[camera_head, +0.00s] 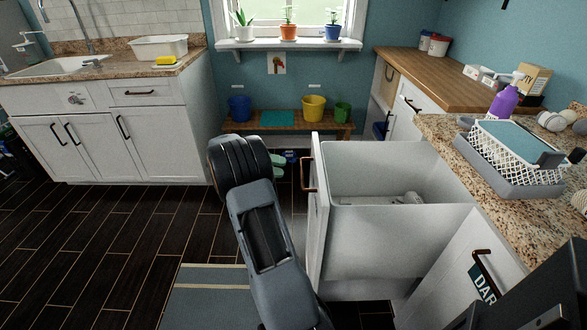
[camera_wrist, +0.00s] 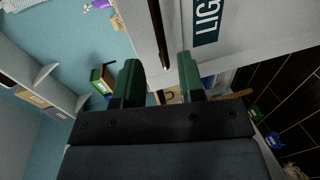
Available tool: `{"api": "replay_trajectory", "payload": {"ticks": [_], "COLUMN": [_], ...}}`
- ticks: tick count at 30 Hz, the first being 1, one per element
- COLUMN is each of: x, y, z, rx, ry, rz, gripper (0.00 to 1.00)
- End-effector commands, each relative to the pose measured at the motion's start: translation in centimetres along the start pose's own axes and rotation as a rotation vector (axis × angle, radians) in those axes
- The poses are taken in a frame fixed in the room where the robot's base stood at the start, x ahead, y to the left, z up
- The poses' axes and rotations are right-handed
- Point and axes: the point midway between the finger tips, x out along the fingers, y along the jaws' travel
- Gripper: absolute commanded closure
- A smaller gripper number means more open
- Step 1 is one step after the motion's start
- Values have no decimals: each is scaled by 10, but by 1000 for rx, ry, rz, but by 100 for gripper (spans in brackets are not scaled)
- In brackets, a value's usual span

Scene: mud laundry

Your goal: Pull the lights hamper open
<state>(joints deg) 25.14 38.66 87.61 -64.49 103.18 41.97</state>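The lights hamper (camera_head: 395,235) is a white pull-out bin standing well out from the counter on the right in the head view. A pale item lies inside it. Its front panel carries a dark bar handle (camera_head: 306,174). In the wrist view the panel shows a label (camera_wrist: 207,20) reading "LIG", and the handle (camera_wrist: 160,35) runs down toward the gap between my fingers. My gripper (camera_wrist: 159,72) has its two green fingers apart, with the gap wider than the handle; neither clearly touches it. In the head view my arm hides the fingers.
A closed front labelled "DAR" (camera_head: 482,283) is beside the hamper at lower right. The granite counter (camera_head: 450,142) above holds a white basket (camera_head: 515,145) and a purple bottle (camera_head: 507,97). A low bench (camera_head: 270,128) with buckets stands behind. Dark floor (camera_head: 90,235) is open at left.

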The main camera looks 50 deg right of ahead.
Motion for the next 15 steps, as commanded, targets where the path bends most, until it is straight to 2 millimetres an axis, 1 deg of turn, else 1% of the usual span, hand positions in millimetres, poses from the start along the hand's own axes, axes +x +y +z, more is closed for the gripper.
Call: {"api": "replay_trajectory", "payload": {"ticks": [1,6,9,15], "x": [-12,-39,-51,-63], "y": [0,0,0,0], "z": [0,0,0,0], "rx": [0,-1,0,-1], "ry": [3,1,1,0], "rz": [-1,0,-1,0], "gripper": [64,64,64,64]}}
